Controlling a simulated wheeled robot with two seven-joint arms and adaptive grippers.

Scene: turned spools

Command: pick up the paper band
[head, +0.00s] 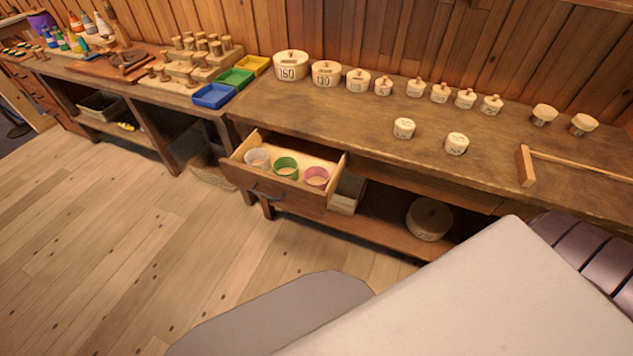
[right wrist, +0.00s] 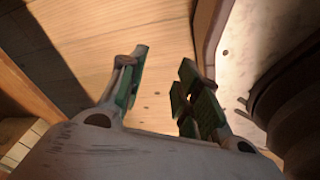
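An open drawer (head: 318,198) in the bench holds three ring-shaped bands side by side: a whitish one (head: 257,158), a green one (head: 286,168) and a pink one (head: 317,177). I cannot tell from the pictures which of them is the paper band. My right gripper (right wrist: 165,75) shows only in the right wrist view. Its green-padded fingers are apart with nothing between them, over a plain wooden surface. None of the bands shows in that view. My left gripper is in neither view.
The bench top (head: 420,140) carries numbered round boxes (head: 290,66), small knobbed pieces and a wooden T-shaped tool (head: 525,165). Blue (head: 213,95), green and yellow trays stand left of the boxes. A round lidded box (head: 429,218) sits on the lower shelf.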

